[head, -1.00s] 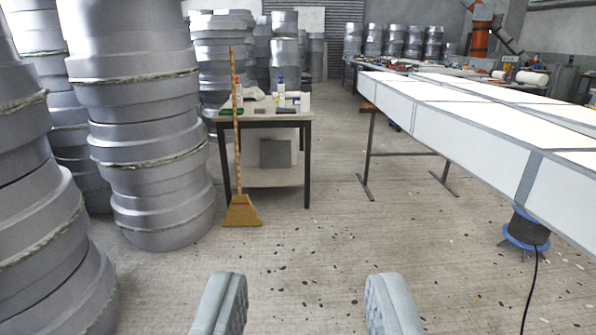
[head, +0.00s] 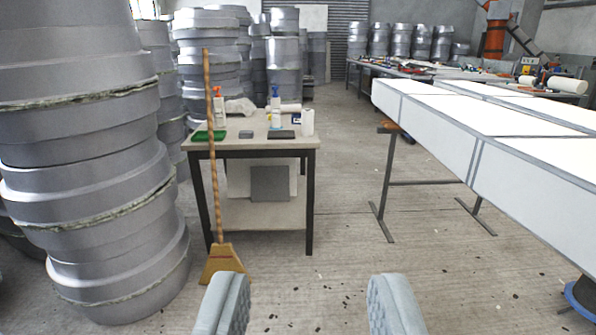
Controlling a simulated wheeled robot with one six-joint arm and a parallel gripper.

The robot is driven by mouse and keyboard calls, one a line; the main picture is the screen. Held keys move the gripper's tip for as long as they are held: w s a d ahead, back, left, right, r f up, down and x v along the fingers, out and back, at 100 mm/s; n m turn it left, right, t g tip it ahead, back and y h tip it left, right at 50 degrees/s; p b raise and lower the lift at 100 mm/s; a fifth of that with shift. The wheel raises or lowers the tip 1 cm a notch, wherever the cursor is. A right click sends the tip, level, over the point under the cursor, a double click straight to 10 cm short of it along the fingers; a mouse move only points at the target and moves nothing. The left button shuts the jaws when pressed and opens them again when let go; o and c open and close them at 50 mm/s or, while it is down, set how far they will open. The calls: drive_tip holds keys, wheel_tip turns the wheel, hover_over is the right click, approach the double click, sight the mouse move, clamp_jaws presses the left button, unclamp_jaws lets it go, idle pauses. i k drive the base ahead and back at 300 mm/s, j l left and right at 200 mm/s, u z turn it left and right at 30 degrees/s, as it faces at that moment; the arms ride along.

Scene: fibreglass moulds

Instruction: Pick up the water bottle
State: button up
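My gripper (head: 298,305) is open and empty at the bottom of the view, its two pale grey fingers wide apart above the floor. A small table (head: 260,150) stands ahead, a little left of centre. On it are a white bottle with a blue top (head: 275,108), a white and red bottle (head: 219,108) and a white cylinder (head: 307,122). I cannot tell which of these, if any, is the water bottle. My gripper is well short of the table and touches nothing.
A broom (head: 211,150) leans on the table's left front. Tall stacks of grey moulds (head: 85,150) stand on the left. A long white panel (head: 500,130) on metal trestles runs along the right. The speckled floor (head: 340,260) between the table and trestles is clear.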

sight(276, 117)
drive_tip(key=i, duration=1.35)
drive_tip(key=i+l+u, duration=0.1)
drive_tip(key=i, duration=1.2)
drive_tip(key=i+l, duration=0.15)
drive_tip(key=i, duration=1.2)
